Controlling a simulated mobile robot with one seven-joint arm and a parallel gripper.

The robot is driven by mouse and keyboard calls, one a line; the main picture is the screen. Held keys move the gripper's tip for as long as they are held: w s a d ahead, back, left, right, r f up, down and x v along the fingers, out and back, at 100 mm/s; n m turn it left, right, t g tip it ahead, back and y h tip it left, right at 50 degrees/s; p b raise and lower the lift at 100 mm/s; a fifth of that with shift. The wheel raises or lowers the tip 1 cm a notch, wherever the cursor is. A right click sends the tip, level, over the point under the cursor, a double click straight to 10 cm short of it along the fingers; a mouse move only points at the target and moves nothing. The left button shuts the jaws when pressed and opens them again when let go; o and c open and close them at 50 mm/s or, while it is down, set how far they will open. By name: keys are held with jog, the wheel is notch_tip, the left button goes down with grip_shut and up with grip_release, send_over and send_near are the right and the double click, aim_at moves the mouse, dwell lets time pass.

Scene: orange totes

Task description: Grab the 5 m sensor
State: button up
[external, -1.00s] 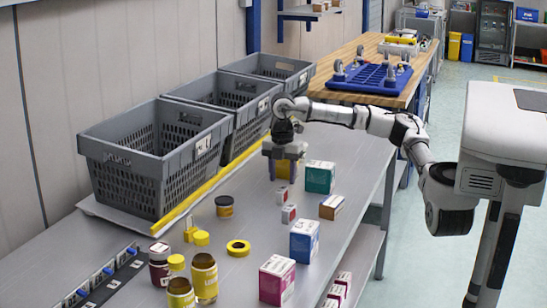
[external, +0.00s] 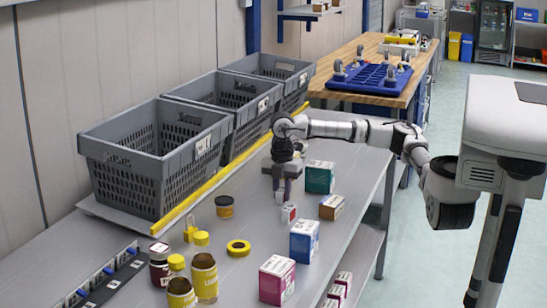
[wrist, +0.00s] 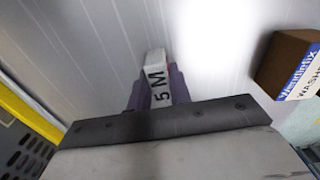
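The 5 m sensor is a small white box with "5 M" in black on it; it shows in the wrist view (wrist: 158,85), between my fingers. In the external view, my gripper (external: 282,190) is low over the table, pointing down. Its purple fingers (wrist: 158,92) lie close against both sides of the box in the wrist view, and it looks shut on it. The box's lower part is hidden from the wrist camera, and the fingers mostly cover it in the external view.
A small red-and-white box (external: 289,213) stands just in front of my gripper. A teal box (external: 320,178) and a brown box (external: 331,207) are to the right. A yellow rail (external: 215,180) and grey totes (external: 140,185) are at left. Jars stand nearer the camera.

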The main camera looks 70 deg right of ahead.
grip_shut()
jog(key=shift+r, duration=0.15)
